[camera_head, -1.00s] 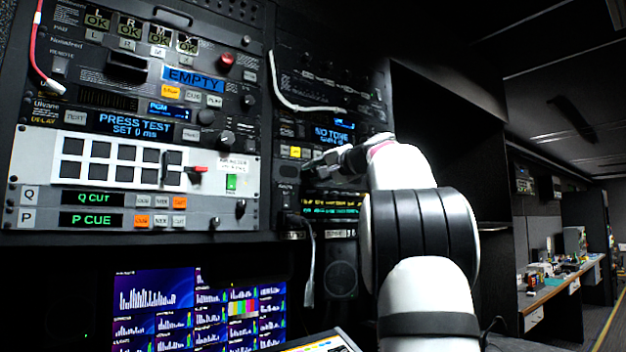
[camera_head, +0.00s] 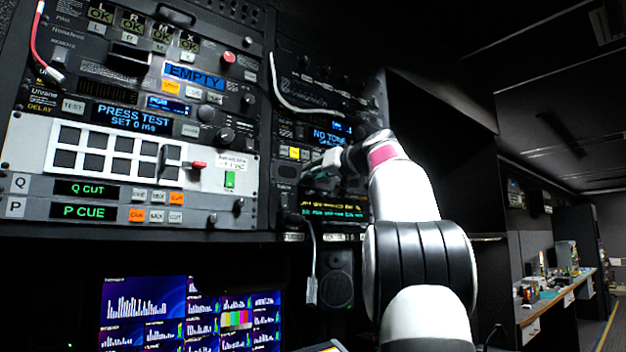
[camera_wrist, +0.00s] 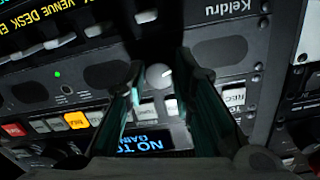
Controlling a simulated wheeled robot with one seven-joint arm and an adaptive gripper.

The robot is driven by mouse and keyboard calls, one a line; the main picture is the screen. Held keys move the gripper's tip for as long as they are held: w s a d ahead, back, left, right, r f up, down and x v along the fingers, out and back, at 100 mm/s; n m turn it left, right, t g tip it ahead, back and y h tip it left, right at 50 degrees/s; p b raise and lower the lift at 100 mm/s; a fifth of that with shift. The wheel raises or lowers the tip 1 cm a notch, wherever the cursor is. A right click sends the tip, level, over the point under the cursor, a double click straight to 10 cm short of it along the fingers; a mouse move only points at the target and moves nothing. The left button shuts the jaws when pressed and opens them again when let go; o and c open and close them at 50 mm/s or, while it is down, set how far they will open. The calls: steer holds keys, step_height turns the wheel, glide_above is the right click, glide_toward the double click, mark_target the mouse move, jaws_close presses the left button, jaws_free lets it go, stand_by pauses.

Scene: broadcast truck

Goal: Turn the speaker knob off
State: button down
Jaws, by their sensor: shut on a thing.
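The speaker knob (camera_wrist: 158,76), small, round and pale grey, is on the rack panel in the wrist view, between two dark oval grilles (camera_wrist: 108,75). My gripper (camera_wrist: 160,84) has its teal-lined fingers on either side of the knob and is shut on it. The contact on the knob's sides is hard to make out. In the head view my gripper (camera_head: 312,168) is against the right rack, below the blue "NO TONE" display (camera_head: 330,136). The knob cannot be made out there.
Lit buttons, including an orange one (camera_wrist: 76,120), and a REC key (camera_wrist: 234,97) are close around the fingers. A white cable (camera_head: 285,100) droops above, and another cable (camera_head: 312,265) hangs below. Monitors (camera_head: 190,312) are at lower left; the aisle at right is clear.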

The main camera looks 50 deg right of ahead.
steer(key=n, duration=0.2)
steer(key=n+b, duration=0.1)
steer(key=n, duration=0.1)
steer(key=shift+f+n, duration=0.2)
steer(key=shift+n, duration=0.1)
steer(key=shift+b, duration=0.3)
steer(key=c, duration=1.3)
jaws_free()
steer(key=shift+c, duration=0.2)
steer(key=shift+r, duration=0.1)
steer(key=v, duration=1.2)
